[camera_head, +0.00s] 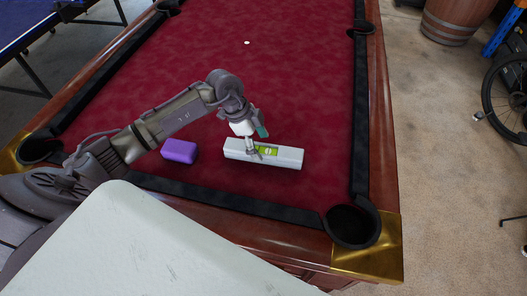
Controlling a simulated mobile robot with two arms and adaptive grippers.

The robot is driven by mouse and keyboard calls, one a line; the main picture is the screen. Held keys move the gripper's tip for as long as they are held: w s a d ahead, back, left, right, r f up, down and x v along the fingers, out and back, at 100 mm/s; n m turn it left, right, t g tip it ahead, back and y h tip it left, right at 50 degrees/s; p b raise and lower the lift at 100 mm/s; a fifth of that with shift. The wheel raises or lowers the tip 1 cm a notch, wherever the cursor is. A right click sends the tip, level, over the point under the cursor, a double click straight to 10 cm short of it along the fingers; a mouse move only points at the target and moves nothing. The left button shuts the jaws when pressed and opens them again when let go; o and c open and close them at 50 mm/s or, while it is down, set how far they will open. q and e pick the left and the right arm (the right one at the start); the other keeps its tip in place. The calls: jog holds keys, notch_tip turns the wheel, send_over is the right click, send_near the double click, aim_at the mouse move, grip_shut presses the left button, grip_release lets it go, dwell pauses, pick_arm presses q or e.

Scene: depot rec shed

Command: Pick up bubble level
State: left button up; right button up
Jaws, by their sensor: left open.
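The bubble level (288,157) is a long white-grey block with a yellow-green vial window in its middle. It lies flat on the red cloth of the pool table near the front right corner pocket. My left gripper (257,146) is open and points down over the middle of the level, close to the vial. It partly hides the level's back edge. I cannot tell whether a fingertip touches it. My right gripper is not in view.
A purple block (179,151) lies on the cloth left of the level. The pool table (300,75) has raised dark cushions and a corner pocket (352,226) at front right. A small white ball (247,43) lies farther back. The cloth behind the level is clear.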

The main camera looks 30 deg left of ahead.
aim_at(264, 150)
pick_arm(q)
jog(key=x, duration=0.3)
jog(key=shift+w+f, duration=0.1)
jog(key=shift+f, duration=0.15)
jog(key=c, duration=1.3)
grip_shut()
jog(key=shift+r, duration=0.15)
